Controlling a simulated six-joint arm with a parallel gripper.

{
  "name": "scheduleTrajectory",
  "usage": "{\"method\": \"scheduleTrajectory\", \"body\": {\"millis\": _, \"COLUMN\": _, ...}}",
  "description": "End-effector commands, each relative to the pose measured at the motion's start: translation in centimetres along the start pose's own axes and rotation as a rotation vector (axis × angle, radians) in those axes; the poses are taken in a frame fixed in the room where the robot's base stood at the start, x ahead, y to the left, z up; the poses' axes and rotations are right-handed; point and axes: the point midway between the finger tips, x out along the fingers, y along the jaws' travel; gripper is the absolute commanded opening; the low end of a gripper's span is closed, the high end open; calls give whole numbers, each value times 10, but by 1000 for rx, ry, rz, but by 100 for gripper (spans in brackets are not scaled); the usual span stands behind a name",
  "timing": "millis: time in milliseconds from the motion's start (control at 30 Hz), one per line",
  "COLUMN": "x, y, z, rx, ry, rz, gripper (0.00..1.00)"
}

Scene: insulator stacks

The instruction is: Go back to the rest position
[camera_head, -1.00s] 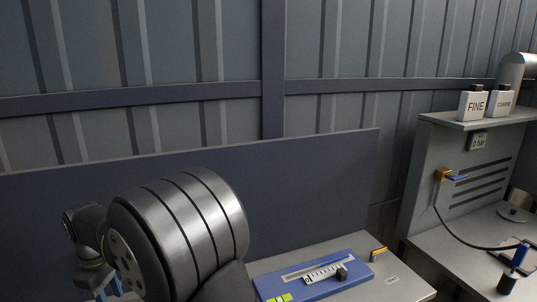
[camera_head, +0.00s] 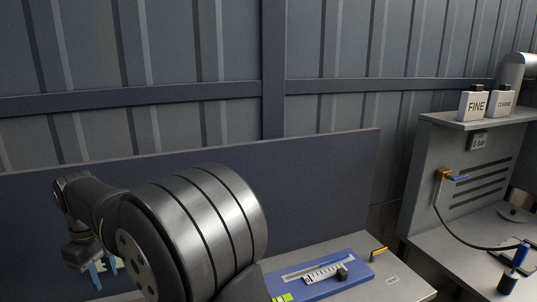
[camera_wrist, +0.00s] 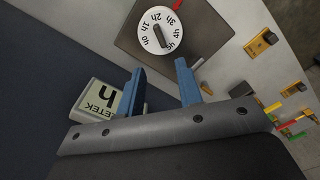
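My gripper (camera_wrist: 160,85) shows in the wrist view with its two blue fingers spread apart and nothing between them. In the head view my gripper (camera_head: 104,272) is at the lower left, beyond my large grey arm joint and in front of the dark blue panel. It hangs below the wrist, and part of it is hard to make out.
A round white dial (camera_wrist: 160,29) on a dark plate and a labelled block (camera_wrist: 95,100) lie beyond the fingers. A blue tray (camera_head: 316,287) with a small slider is on the bench. FINE (camera_head: 473,105) and COARSE (camera_head: 501,103) containers stand on the right shelf.

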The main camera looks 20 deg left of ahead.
Motion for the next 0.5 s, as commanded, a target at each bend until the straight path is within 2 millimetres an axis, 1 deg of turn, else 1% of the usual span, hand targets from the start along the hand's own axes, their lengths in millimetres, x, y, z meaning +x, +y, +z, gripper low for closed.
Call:
{"method": "scheduleTrajectory", "body": {"millis": 33, "x": -12, "y": 0, "z": -1, "rx": 0, "ry": 4, "rz": 2, "gripper": 33}}
{"method": "scheduleTrajectory", "body": {"millis": 267, "x": -57, "y": 0, "z": -1, "rx": -1, "ry": 3, "rz": 1, "gripper": 33}}
{"method": "scheduleTrajectory", "body": {"millis": 500, "x": -21, "y": 1, "z": -3, "rx": 186, "ry": -3, "rz": -1, "gripper": 33}}
